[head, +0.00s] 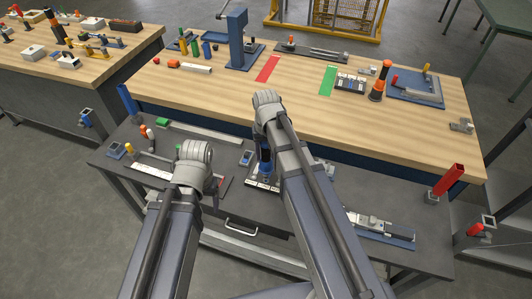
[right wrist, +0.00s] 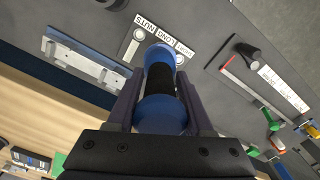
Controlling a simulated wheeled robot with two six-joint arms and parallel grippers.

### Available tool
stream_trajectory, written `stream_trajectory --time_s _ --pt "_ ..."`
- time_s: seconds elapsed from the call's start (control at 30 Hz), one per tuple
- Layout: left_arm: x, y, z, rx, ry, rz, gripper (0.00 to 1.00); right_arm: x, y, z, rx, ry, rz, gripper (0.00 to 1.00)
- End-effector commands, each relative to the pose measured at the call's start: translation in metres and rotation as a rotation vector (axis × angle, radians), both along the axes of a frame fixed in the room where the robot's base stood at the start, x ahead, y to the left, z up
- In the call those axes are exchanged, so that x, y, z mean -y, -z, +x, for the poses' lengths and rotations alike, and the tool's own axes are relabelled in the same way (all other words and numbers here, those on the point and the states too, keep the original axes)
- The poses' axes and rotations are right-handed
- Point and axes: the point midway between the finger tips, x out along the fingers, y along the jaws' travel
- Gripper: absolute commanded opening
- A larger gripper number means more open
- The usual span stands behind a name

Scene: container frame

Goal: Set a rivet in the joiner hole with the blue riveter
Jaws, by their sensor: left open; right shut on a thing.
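The blue riveter, a blue cylinder with a black middle band, shows in the right wrist view (right wrist: 160,112) and partly in the head view (head: 266,153). My right gripper (right wrist: 160,100) is shut on it, one finger on each side. In the head view my right gripper (head: 264,140) is over the dark lower shelf, mostly hidden by its own wrist. The riveter's far end is over or at a plate labelled SHORT, LONG, NUTS (right wrist: 150,28); I cannot tell if they touch. My left gripper (head: 205,188) is open, its fingers mostly hidden. I cannot make out the joiner hole.
The lower shelf (head: 235,210) holds a blue-based fixture (head: 385,228) at right and small parts at left. The wooden bench top (head: 220,100) behind carries a blue post (head: 237,40), red (head: 268,68) and green strips (head: 328,80), and an orange-black tool (head: 380,82). Its middle is clear.

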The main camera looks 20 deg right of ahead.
Motion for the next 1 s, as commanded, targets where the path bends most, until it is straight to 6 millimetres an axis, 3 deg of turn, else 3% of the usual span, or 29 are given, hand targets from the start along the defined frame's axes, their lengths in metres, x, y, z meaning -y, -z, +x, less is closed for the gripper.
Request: stream_trajectory --time_s 0.43,1.0 --pt "0.000 -0.037 0.000 0.000 -0.007 -0.001 0.75 0.000 -0.037 0.000 0.000 0.000 0.000 0.00" --pt "0.000 -0.038 0.000 0.000 -0.008 -0.002 0.75 0.000 -0.038 0.000 0.000 0.000 0.000 0.00"
